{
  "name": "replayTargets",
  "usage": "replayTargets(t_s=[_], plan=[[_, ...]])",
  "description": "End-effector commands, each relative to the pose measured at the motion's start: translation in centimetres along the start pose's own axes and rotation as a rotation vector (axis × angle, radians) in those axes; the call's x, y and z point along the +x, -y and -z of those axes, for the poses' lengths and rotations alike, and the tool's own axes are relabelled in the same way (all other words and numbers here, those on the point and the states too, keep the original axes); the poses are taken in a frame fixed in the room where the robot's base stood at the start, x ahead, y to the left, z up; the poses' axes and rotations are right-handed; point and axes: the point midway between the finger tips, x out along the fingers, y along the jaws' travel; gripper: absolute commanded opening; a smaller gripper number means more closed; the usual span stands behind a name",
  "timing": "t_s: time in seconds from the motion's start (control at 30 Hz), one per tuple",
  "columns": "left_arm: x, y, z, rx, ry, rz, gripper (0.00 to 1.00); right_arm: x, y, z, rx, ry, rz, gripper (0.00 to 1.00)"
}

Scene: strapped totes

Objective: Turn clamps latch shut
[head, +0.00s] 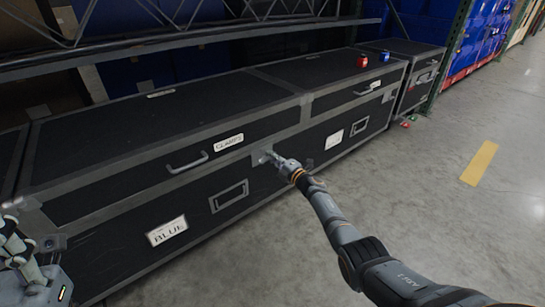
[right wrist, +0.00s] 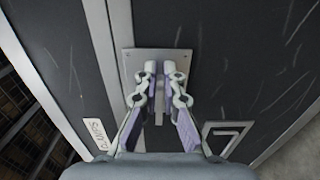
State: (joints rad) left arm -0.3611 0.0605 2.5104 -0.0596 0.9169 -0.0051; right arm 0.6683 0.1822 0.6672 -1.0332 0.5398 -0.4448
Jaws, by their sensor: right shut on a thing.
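The black case labelled "CLAMPS" (head: 110,130) has a grey metal edge and its lid lies closed. Its latch (head: 261,157) is a grey plate on the front at the lid seam. In the right wrist view the latch plate (right wrist: 133,63) lies straight ahead. My right gripper (head: 268,156) reaches it from the lower right, and its two fingers (right wrist: 158,92) are shut on the latch's turning tab, which they mostly hide. My left gripper (head: 18,243) is cut off at the left edge, away from the latch; its opening is unclear.
A carry handle (head: 187,163) and a "BLUE" label (head: 167,230) are on the case front. A red item (head: 362,61) and a blue item (head: 385,56) stand on the case tops to the right. A metal rack (head: 180,42) overhangs behind.

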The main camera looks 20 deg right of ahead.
Motion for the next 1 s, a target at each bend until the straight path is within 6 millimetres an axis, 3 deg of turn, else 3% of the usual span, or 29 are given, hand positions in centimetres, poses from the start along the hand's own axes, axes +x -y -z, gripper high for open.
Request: replayTargets(t_s=[0.47, 0.5, 0.67, 1.0], plan=[[0.03, 0.01, -0.02, 0.0, 0.0, 0.001, 0.4, 0.01, -0.03, -0.1, 0.013, 0.002, -0.001, 0.0], [0.03, 0.01, -0.02, 0.0, 0.001, 0.0, 0.4, 0.0, -0.03, -0.1, 0.013, 0.002, 0.0, 0.11], [0.03, 0.01, -0.03, 0.0, 0.001, 0.0, 0.4, 0.0, -0.01, -0.07, 0.012, 0.001, 0.0, 0.3], [0.01, 0.04, -0.07, -0.001, 0.001, 0.002, 0.4, -0.28, 0.07, -0.07, 0.01, 0.001, 0.0, 0.3]])
